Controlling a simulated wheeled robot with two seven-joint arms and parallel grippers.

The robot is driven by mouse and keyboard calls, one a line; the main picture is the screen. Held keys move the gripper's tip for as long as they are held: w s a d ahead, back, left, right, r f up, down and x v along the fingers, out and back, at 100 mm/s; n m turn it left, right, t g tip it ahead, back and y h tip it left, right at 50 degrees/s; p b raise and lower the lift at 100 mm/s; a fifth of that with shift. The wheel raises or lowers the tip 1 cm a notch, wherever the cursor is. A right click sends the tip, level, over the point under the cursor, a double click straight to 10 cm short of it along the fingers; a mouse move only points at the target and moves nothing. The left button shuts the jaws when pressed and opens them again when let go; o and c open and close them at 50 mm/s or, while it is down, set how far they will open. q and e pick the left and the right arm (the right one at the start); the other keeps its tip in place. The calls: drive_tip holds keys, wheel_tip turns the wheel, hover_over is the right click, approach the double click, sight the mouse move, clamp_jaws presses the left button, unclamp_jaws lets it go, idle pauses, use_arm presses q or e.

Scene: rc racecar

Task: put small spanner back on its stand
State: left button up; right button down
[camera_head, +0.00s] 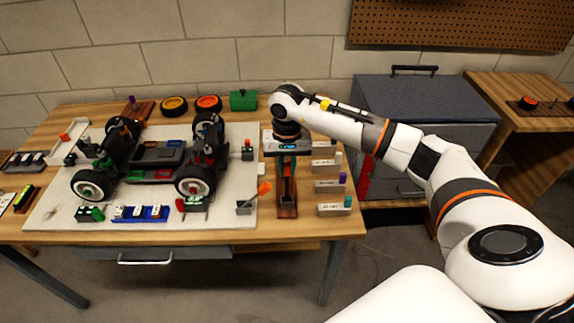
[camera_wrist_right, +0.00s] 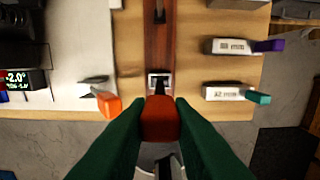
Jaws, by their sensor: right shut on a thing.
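My right gripper (camera_wrist_right: 160,122) is shut on an orange-red piece, likely the handle of the small spanner (camera_wrist_right: 160,118). Its dark tip points toward a small metal holder on the stand (camera_wrist_right: 160,55), a long dark red wooden strip. The tip overlaps the holder in the right wrist view; I cannot tell whether it touches or is inside. In the head view my right gripper (camera_head: 287,150) is over the far part of the stand (camera_head: 288,208), and the spanner is hard to make out. My left gripper is not in view.
Labelled blocks with coloured handles (camera_head: 331,183) stand close right of the stand. A block with an orange handle (camera_head: 247,206) is close on its left, on the pale mat (camera_head: 170,220). The racecar chassis (camera_head: 155,153) is further left. The table's front edge is near.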

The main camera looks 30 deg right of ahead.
drive_tip(key=shift+f+b, duration=0.4)
drive_tip(key=shift+f, duration=0.05)
drive_tip(key=c, duration=1.2)
unclamp_jaws()
wheel_tip(320, 180, up, 12)
drive_tip(key=b, duration=0.1)
